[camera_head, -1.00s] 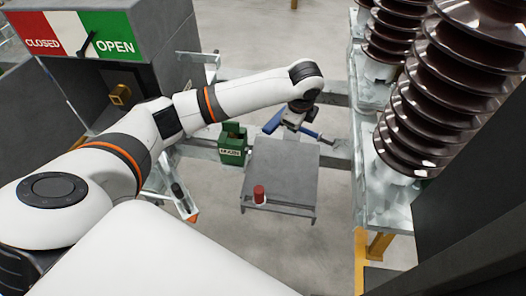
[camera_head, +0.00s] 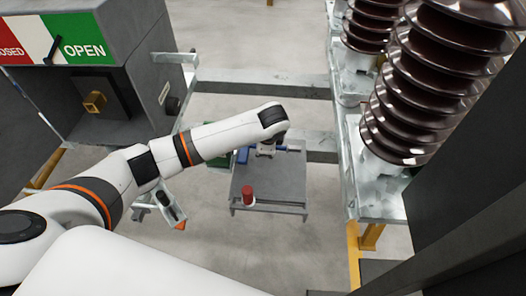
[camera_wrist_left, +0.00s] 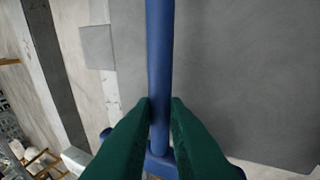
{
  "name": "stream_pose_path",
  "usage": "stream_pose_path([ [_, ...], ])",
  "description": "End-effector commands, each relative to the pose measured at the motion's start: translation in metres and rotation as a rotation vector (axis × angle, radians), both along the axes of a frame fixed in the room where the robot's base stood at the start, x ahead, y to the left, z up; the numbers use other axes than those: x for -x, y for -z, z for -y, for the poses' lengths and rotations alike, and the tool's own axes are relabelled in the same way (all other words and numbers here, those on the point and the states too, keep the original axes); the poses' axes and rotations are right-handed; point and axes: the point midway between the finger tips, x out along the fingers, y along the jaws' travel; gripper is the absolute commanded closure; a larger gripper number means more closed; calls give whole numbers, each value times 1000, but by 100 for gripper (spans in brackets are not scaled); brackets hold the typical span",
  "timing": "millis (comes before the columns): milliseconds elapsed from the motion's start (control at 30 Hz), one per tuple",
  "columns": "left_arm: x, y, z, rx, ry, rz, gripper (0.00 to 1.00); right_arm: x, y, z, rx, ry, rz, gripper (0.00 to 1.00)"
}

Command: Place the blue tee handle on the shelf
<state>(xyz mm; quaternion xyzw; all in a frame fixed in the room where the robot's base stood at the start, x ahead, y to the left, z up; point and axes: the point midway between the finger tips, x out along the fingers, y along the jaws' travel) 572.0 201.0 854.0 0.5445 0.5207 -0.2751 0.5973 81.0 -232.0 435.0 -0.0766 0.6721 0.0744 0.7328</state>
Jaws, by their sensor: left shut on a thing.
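A crosspiece shows below the fingertips. The grey shelf surface (camera_wrist_left: 240,70) lies behind the bar. I cannot tell whether the handle touches the shelf. My right gripper is not in view.
A red-topped cylinder (camera_head: 248,193) stands on the shelf near its front left. Brown ribbed insulators (camera_head: 425,90) stand on the right. A grey box with an OPEN sign (camera_head: 85,48) stands on the left.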

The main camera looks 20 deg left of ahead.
Motion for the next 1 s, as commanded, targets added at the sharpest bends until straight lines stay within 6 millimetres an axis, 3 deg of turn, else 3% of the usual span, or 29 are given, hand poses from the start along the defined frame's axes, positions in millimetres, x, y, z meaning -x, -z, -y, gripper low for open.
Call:
stream_pose_path([
  [300,0,37,0,-1,0,1,100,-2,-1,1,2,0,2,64],
  [700,0,43,0,0,0,1,100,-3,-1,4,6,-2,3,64],
  [733,0,43,0,0,0,0,83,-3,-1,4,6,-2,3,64],
  [767,0,43,0,0,0,0,78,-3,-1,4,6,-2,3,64],
  [1000,1,44,0,-1,0,-3,78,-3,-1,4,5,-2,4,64],
])
